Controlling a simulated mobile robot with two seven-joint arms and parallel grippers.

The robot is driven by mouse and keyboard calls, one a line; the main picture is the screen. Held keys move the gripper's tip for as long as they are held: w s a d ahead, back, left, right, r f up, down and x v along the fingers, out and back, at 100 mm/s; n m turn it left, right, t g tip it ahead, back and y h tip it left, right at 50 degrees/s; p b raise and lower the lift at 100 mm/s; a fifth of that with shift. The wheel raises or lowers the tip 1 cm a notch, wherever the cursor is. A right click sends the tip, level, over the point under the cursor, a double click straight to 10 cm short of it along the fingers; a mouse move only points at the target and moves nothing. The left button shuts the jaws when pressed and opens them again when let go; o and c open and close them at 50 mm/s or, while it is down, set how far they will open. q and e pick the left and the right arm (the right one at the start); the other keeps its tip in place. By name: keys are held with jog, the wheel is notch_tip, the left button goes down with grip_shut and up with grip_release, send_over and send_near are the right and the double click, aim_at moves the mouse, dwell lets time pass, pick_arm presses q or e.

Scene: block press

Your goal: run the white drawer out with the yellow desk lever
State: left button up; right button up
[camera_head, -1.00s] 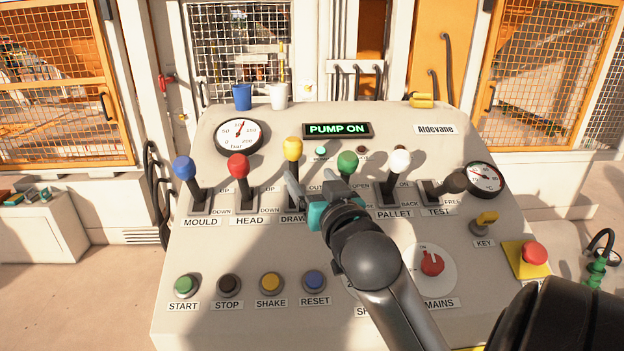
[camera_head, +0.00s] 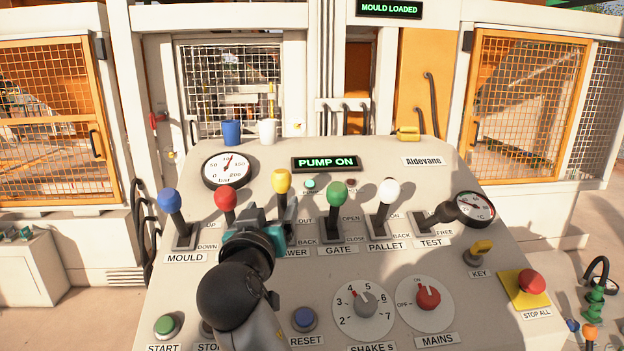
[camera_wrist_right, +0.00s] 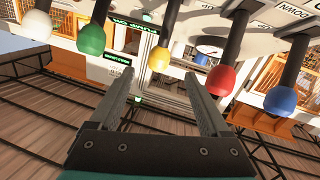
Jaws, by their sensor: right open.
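The yellow desk lever (camera_head: 281,181) stands on the sloping desk between the red and green levers. Its lower stem and slot are largely behind my right gripper, and its label is partly covered, with "OUT" and "BACK" showing beside it. My right gripper (camera_head: 268,213) is open and empty, just in front of the yellow lever. In the right wrist view the yellow knob (camera_wrist_right: 158,57) shows beyond and between the open fingers (camera_wrist_right: 160,88), apart from them. I cannot make out the white drawer. My left gripper is not in view.
The red lever (camera_head: 226,198) is close on the left and the green lever (camera_head: 337,193) on the right. Blue (camera_head: 169,201) and white (camera_head: 387,191) levers stand further out. A display (camera_head: 326,163) reads "PUMP ON"; a sign (camera_head: 389,9) reads "MOULD LOADED".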

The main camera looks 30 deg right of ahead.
aim_at(284, 174)
jog(key=p+x, duration=0.1)
jog(key=x, duration=0.4)
jog(key=p+x, duration=0.1)
jog(key=x, duration=0.3)
jog(key=r+x, duration=0.1)
jog(key=x, duration=0.4)
jog(key=shift+w+d+r+p, duration=0.1)
jog(key=shift+w+d+p, duration=0.1)
jog(key=shift+w+p, duration=0.2)
grip_shut()
dwell(0.4)
dwell(0.3)
